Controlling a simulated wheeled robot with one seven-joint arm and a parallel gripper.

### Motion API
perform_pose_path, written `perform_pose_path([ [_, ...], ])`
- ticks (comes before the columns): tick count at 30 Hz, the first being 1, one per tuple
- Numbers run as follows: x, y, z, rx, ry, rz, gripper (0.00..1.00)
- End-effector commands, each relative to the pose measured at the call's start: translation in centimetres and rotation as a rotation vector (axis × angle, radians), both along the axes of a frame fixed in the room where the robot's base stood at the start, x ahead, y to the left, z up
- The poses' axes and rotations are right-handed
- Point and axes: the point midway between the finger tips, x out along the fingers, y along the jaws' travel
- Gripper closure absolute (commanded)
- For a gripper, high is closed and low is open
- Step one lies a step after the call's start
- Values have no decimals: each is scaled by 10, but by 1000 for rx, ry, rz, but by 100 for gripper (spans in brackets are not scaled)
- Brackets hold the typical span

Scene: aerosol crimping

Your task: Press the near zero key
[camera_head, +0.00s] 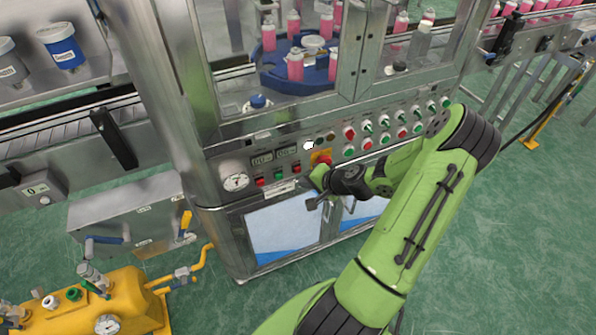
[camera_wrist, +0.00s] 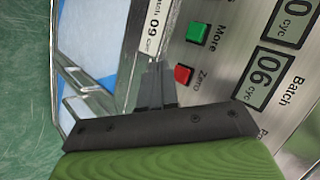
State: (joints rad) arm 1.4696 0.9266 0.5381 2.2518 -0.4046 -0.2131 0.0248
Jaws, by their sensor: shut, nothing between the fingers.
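A red square key labelled "Zero" (camera_wrist: 183,75) shows in the wrist view, just right of my fingertips. In the head view it appears to be the right red key (camera_head: 297,168) of a short row under two displays. A green "More" key (camera_wrist: 198,32) sits beside it, and it also shows in the head view (camera_head: 279,175). Another red key (camera_head: 259,182) is at the row's left end; its label is too small to read. My gripper (camera_head: 311,204) is shut and empty in front of the panel, and its fingers also show in the wrist view (camera_wrist: 155,85). Contact cannot be told.
A label strip (camera_wrist: 155,22) reads 09. A red knob on yellow (camera_head: 321,158) lies close to my arm. Several round buttons (camera_head: 367,143) run rightward. A gauge (camera_head: 236,182) is on the left.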

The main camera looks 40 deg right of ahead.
Motion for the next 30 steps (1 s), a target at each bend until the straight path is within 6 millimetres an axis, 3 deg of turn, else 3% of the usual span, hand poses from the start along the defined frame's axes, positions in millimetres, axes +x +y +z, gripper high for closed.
perform_pose_path([
  [12, -37, 11, -1, 1, 0, -2, 100],
  [30, -37, 11, 0, 1, 0, -1, 100],
])
